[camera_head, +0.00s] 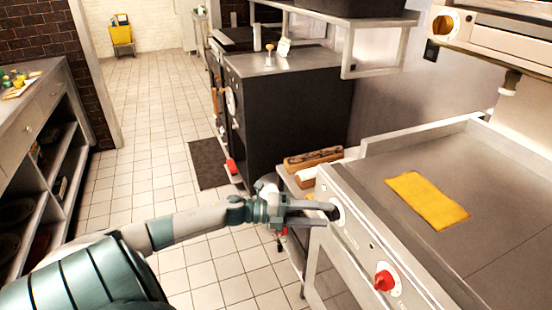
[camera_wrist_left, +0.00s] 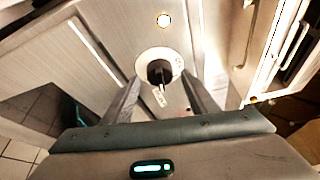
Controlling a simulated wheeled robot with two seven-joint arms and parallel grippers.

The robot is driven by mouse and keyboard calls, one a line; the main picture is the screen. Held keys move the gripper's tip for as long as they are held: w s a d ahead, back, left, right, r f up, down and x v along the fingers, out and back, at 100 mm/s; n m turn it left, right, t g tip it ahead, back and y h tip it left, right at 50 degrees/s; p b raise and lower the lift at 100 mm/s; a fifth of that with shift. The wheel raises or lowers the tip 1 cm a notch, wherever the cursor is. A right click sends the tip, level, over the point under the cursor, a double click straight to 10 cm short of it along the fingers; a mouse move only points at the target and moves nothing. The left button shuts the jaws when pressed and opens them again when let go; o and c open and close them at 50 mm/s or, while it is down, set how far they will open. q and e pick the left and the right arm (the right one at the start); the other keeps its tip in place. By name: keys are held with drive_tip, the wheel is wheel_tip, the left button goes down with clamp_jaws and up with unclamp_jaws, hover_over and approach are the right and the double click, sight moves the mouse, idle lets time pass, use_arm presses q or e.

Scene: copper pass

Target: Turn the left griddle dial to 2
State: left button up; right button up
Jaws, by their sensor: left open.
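The left griddle dial (camera_head: 335,211) is on the griddle's (camera_head: 350,180) front panel, partly hidden by my left gripper (camera_head: 322,213) in the head view. In the left wrist view it is a black knob (camera_wrist_left: 158,72) on a round white plate, with a pale marked strip hanging below its middle. My left gripper (camera_wrist_left: 160,96) is open, its two fingers either side of the dial. I cannot tell whether they touch it. The dial's setting is not readable. A red dial (camera_head: 384,280) sits farther right on the same panel. My right gripper is not in view.
A yellow cloth (camera_head: 428,199) lies on the griddle top. Beyond the griddle stand wooden blocks (camera_head: 313,158) and a dark cabinet (camera_head: 290,105). A shelf unit (camera_head: 40,110) is at the left. The tiled floor (camera_head: 160,150) between is mostly clear.

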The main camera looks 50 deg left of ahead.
use_arm(q)
drive_tip(key=b+v, duration=0.1)
drive_tip(key=v, duration=1.5)
drive_tip(key=shift+s+b, duration=0.2)
drive_tip(key=shift+b, duration=0.15)
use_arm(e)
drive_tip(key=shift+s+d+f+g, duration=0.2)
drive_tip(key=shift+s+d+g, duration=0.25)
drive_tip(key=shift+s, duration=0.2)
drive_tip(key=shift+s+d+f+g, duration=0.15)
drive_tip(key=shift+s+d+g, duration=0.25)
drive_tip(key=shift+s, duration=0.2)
use_arm(q)
drive_tip(key=shift+a, duration=0.1)
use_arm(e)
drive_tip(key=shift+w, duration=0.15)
